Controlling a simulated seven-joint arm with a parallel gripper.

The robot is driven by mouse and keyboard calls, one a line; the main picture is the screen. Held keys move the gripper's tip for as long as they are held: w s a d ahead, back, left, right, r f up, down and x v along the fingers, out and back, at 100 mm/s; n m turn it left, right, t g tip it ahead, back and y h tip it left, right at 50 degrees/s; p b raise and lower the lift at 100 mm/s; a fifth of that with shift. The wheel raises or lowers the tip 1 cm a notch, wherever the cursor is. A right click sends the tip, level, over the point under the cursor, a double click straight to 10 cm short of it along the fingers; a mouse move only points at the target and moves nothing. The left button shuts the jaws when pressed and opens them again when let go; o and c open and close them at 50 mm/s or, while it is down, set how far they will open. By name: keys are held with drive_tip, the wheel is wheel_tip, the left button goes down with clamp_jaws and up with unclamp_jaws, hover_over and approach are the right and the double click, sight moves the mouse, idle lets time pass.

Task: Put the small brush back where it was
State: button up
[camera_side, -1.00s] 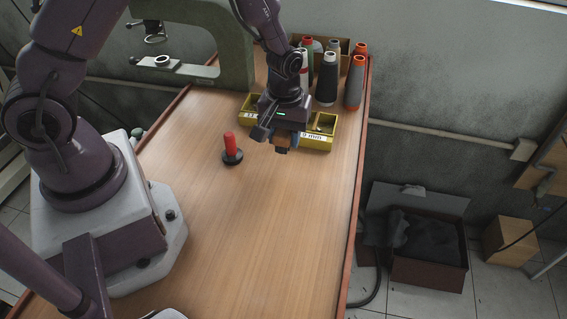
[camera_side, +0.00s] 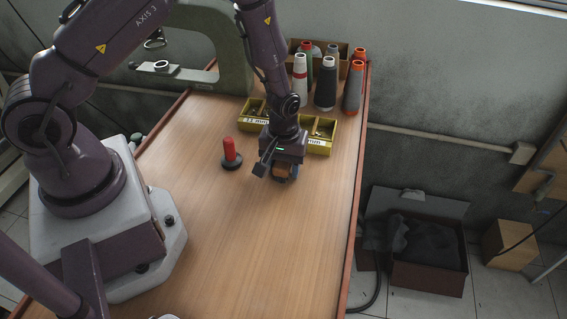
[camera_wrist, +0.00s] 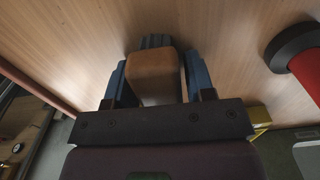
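The small brush is a brown wooden block (camera_side: 282,172) with what looks like blue-grey bristles at its end. It sits between the fingers of my gripper (camera_side: 284,177) and moves with it. In the wrist view the brush (camera_wrist: 154,75) lies between the two blue fingers of my gripper (camera_wrist: 157,82), with narrow dark gaps beside its visible face. The actual contact is hidden. The gripper points down low over the table, right of the red-handled tool. Whether the bristles touch the tabletop is not clear.
A red-handled tool with a black round base (camera_side: 231,155) stands just left of my gripper. Yellow bins (camera_side: 321,145) are close behind it, with thread cones (camera_side: 326,85) further back. A green machine frame (camera_side: 234,60) stands back left. The front tabletop (camera_side: 260,250) is clear.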

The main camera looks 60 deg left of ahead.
drive_tip(key=shift+o, duration=0.8)
drive_tip(key=shift+r, duration=0.1)
wheel_tip(320, 180, up, 12)
drive_tip(key=shift+f, duration=0.1)
wheel_tip(320, 180, up, 9)
drive_tip(key=m+t, duration=0.2)
hover_over(277, 163)
drive_tip(key=s+r+m, duration=0.2)
drive_tip(key=s+r, duration=0.2)
drive_tip(key=r, duration=0.3)
drive_tip(key=s+r+m+t, duration=0.3)
drive_tip(key=s+r+m, duration=0.2)
drive_tip(key=s, duration=0.5)
drive_tip(key=shift+s+r+t, duration=0.2)
drive_tip(key=shift+r+t, duration=0.1)
drive_tip(key=shift+r, duration=0.75)
